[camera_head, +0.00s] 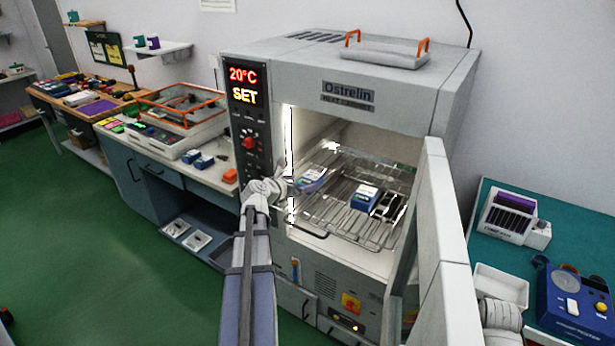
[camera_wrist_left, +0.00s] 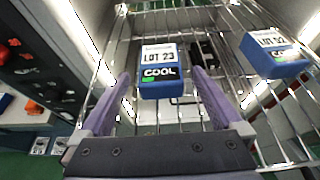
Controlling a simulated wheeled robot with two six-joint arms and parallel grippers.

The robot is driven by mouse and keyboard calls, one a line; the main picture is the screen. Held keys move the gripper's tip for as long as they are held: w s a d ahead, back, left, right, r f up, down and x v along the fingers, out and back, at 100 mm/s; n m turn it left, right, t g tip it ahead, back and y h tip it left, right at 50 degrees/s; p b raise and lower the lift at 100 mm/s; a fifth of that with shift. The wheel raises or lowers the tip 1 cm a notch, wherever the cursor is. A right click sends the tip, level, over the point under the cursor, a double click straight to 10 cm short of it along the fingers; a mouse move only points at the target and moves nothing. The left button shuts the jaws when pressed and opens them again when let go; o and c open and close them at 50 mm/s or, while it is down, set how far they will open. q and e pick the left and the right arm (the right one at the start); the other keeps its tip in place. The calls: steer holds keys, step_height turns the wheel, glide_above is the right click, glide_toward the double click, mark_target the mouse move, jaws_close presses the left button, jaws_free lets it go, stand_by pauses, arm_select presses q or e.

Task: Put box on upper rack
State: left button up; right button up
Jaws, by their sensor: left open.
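My left gripper (camera_head: 308,185) reaches into the open heat cabinet (camera_head: 350,100). Rack levels are hard to separate. My right gripper is not in view.
The cabinet door (camera_head: 440,240) stands open on the right. A dark item (camera_head: 388,205) lies on the rack beside a box. A teal bench (camera_head: 590,230) with a white tray (camera_head: 500,287) is at right; a cluttered counter (camera_head: 205,172) is at left.

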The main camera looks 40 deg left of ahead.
arm_select(q)
steer(key=p+v, duration=0.1)
steer(key=v, duration=0.5)
steer(key=shift+p, duration=0.3)
steer(key=shift+w, duration=0.1)
stand_by(0.8)
